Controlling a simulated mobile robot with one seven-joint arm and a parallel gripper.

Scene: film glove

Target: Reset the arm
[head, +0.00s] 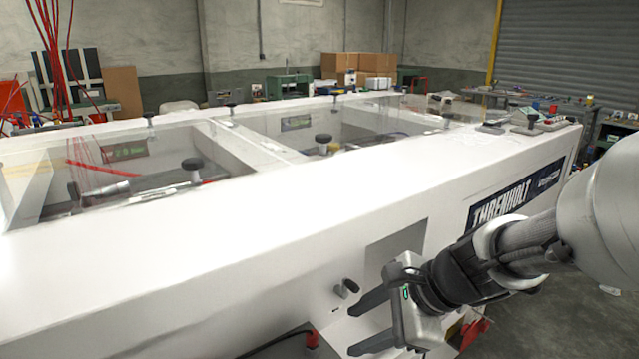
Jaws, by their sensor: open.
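My gripper (362,326) is at the lower right of the head view, with my arm reaching in from the right edge. Its two dark fingers point left and are spread apart, with nothing visible between them. It is in front of the near side of a long white machine (240,240), close to a small dark knob (346,288) on that side. I cannot tell whether any finger touches the machine. A grey rectangular patch (395,250) on the machine is just behind my gripper.
The machine's top has clear panels with black knobs (192,164). A dark lettered sign (515,200) is on its side, behind my arm. A red object (472,334) is low beneath my gripper. Cardboard boxes (340,64) stand at the back. Bare floor (600,260) shows at the right.

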